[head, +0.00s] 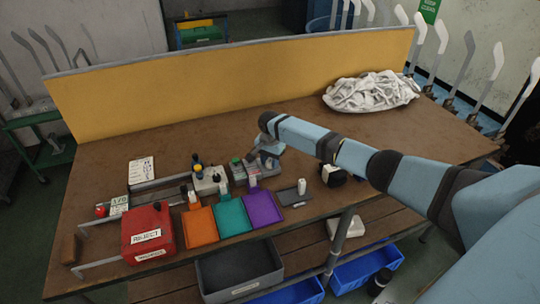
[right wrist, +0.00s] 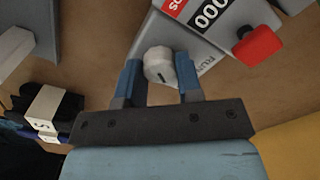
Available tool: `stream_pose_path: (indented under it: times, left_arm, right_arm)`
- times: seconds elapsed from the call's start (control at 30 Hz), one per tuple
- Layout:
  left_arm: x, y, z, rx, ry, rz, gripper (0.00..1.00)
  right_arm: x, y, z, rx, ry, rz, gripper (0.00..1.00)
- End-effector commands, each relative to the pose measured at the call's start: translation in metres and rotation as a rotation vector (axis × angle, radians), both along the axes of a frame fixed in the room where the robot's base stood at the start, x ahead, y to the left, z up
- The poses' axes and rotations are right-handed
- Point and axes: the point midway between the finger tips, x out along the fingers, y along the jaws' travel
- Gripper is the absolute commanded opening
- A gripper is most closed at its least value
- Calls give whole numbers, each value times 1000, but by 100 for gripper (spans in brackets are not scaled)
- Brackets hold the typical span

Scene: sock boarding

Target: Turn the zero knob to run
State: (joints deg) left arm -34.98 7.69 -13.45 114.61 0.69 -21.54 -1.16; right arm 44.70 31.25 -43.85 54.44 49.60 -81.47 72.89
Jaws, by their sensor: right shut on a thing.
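The zero knob (right wrist: 158,66) is a small white ribbed dial with a dark mark on its face. It sits on a grey counter box (right wrist: 212,60) with a "000" display, a red label and the word "RUN" beside the knob. My right gripper (right wrist: 160,85) has one finger on each side of the knob and is shut on it. In the head view my right gripper (head: 263,158) is down at the grey devices in the middle of the bench, and it hides the knob there. My left gripper is not in view.
A red knob (right wrist: 258,45) stands out from the counter box. Orange (head: 201,225), teal (head: 232,214) and purple (head: 262,208) trays lie in front. A red reject box (head: 147,232) stands at left. A white cloth heap (head: 370,92) lies at back right.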

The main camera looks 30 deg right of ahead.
Motion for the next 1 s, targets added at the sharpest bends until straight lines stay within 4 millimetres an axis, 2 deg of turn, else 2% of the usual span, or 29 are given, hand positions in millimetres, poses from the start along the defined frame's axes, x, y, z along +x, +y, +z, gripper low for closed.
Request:
stream_pose_path:
  times: [0.03, 0.2, 1.0]
  left_arm:
    - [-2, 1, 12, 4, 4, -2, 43]
    - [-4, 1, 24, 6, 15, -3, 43]
    - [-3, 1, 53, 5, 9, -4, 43]
  right_arm:
    - [-1, 1, 6, 2, 5, 34, 10]
    - [-1, 1, 4, 2, 3, 187, 10]
    - [1, 0, 1, 0, -1, 948, 9]
